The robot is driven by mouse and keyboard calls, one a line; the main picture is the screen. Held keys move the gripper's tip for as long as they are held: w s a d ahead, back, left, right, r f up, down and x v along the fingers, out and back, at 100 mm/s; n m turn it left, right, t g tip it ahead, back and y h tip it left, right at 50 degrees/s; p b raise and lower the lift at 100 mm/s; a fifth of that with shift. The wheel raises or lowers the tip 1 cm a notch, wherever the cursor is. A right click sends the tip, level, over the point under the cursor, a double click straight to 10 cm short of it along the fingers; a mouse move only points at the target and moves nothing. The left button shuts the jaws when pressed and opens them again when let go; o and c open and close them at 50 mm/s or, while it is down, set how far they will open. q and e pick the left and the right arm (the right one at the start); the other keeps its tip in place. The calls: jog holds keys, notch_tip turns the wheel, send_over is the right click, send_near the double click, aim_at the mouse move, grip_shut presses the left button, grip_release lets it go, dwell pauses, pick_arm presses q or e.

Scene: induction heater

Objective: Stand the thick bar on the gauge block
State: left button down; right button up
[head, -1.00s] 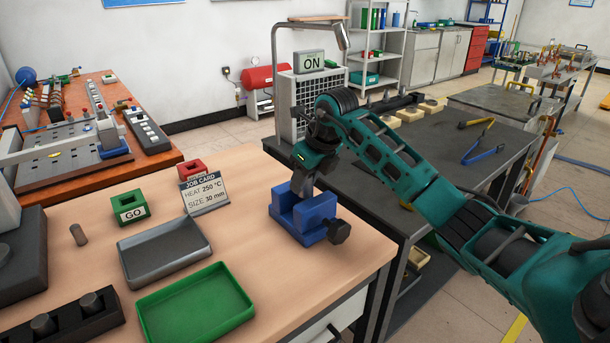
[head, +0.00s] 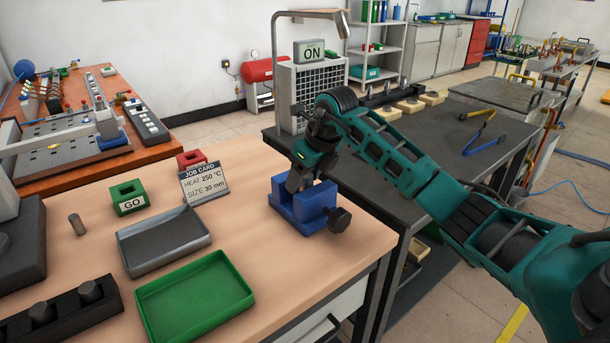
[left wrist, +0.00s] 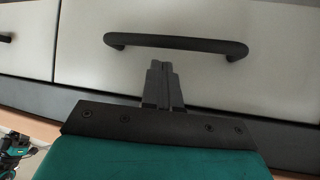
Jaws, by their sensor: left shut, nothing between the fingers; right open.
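A short grey-brown bar (head: 77,224) stands on the wooden bench at the left. Two dark bars (head: 90,292) stand in a black rack at the front left; I cannot tell which bar is the thick one. A green block labelled GO (head: 127,197) with a square opening on top, possibly the gauge block, sits behind the grey tray. My right gripper (head: 294,187) is open, pointing down at the blue vise (head: 318,208); its fingertips are partly hidden there. My left gripper (left wrist: 164,70) shows only in the left wrist view, shut and empty before a drawer handle (left wrist: 176,43).
A grey tray (head: 165,257) and a green tray (head: 195,330) lie on the bench. A job card (head: 205,184) stands behind them, beside a red block (head: 191,158). A dark table (head: 420,150) adjoins behind. Bare bench top lies between the trays and the vise.

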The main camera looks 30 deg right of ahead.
jog(key=shift+d, duration=0.1)
jog(key=shift+d+r, duration=0.1)
jog(key=shift+r, duration=0.2)
jog(key=a+v, duration=0.1)
jog(key=v, duration=1.1)
jog(key=shift+s+d, duration=0.15)
jog(key=shift+d, duration=0.2)
jog(key=shift+r, duration=0.1)
